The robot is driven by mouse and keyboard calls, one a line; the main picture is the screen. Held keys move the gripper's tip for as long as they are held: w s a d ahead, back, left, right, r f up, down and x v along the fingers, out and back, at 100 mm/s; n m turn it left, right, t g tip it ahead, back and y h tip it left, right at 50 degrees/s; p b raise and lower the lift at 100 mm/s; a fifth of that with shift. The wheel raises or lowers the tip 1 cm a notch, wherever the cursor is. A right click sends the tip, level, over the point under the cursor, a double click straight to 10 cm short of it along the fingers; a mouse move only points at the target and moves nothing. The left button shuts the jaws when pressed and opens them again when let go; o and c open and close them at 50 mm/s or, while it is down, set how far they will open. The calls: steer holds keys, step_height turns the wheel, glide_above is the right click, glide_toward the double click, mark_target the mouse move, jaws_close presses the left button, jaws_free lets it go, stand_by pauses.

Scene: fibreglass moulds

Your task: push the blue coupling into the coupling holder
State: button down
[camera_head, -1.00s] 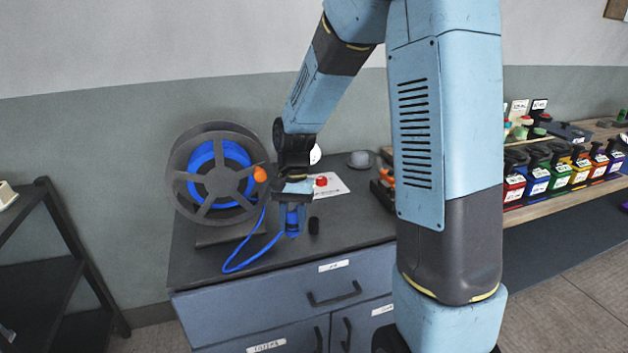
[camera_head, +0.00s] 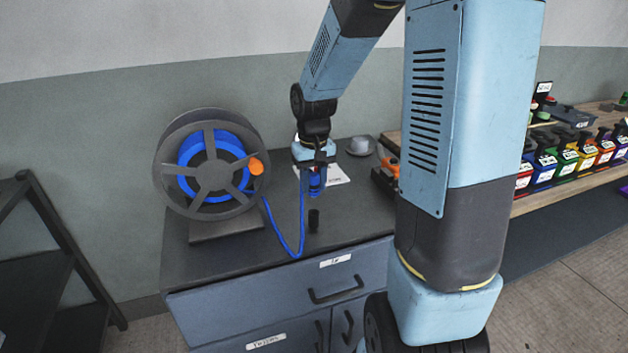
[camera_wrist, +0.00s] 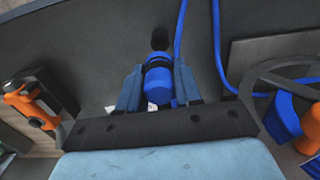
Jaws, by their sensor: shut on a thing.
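My gripper (camera_head: 316,178) is shut on the blue coupling (camera_head: 316,187), which hangs below it with a blue hose attached. In the wrist view the coupling (camera_wrist: 160,82) sits between the two blue-grey fingers (camera_wrist: 158,90), with a dark ring at its far end. A short black upright cylinder on the cabinet top, apparently the coupling holder (camera_head: 313,221), stands in front of and below the coupling in the head view. It also shows in the wrist view (camera_wrist: 160,38), just beyond the coupling. A gap shows between coupling and holder in the head view.
The hose reel (camera_head: 185,205) with an orange knob (camera_head: 255,166) stands left on the dark cabinet top (camera_head: 240,262). The hose (camera_head: 300,235) loops across the top. A white sheet (camera_head: 333,174), a grey domed object (camera_head: 360,146) and an orange-handled tool (camera_head: 388,168) lie behind and right.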

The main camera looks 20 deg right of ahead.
mark_target(314, 197)
steer(key=shift+f, duration=2.75)
steer(key=shift+f, duration=0.4)
stand_by(0.4)
steer(key=c, duration=0.7)
jaws_free()
step_height(314, 197, up, 13)
steer(key=shift+f, duration=0.15)
steer(key=shift+r, duration=0.45)
